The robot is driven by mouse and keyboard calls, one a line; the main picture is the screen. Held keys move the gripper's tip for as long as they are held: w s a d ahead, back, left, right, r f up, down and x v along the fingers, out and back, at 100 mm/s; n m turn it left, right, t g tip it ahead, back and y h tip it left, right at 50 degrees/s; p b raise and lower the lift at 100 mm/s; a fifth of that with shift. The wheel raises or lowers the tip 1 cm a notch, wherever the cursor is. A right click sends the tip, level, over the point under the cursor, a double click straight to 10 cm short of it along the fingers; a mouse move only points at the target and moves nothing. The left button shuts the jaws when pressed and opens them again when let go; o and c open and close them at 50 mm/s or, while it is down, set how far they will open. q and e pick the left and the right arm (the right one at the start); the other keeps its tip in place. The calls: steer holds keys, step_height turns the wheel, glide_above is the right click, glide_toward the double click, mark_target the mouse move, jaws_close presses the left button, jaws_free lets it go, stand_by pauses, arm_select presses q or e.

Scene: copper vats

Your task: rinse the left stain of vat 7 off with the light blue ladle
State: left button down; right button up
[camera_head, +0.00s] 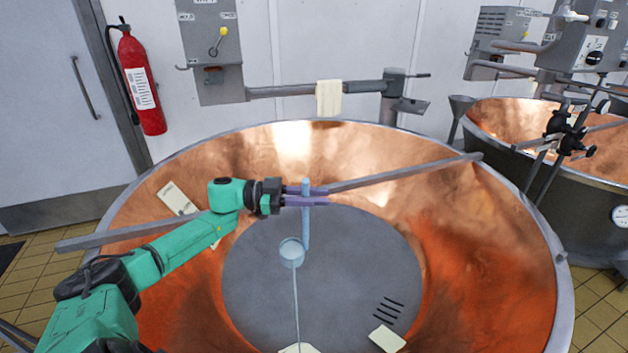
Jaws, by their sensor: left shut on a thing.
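My left gripper (317,196) is shut on the upright handle of the light blue ladle (305,228), above the large copper vat (480,225). The ladle's round bowl (291,252) hangs below the gripper, over the vat's grey bottom. A thin pale line, looking like a stream of water, runs down from the bowl to a pale patch (299,349) at the lower picture edge, which cuts the patch off. Another pale patch (387,339) lies to its right, near several dark slots. I cannot read a vat number. My right gripper is out of view.
A grey bar (405,174) crosses the vat behind my gripper. A pale flat piece (176,197) shows beside the bar at left. A cream cloth (328,98) hangs on the rear rail. A second vat (540,165) stands right, a red extinguisher (141,85) left.

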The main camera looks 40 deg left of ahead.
arm_select(q)
steer(key=s+d+f+m+y+b, duration=0.1)
steer(key=s+d+f+m+b, duration=0.3)
steer(key=f, duration=0.5)
steer(key=s+d+f+m+t+y+b, duration=0.1)
steer(key=s+d+f+m+b, duration=0.4)
steer(key=f, duration=0.4)
steer(key=s+d+f+m+y+b, duration=0.1)
steer(key=s+d+f+m+b, duration=0.4)
steer(key=f, duration=0.4)
steer(key=shift+s+d+m+t+y, duration=0.3)
steer(key=shift+s+d+m, duration=0.1)
steer(key=shift+s+d, duration=0.1)
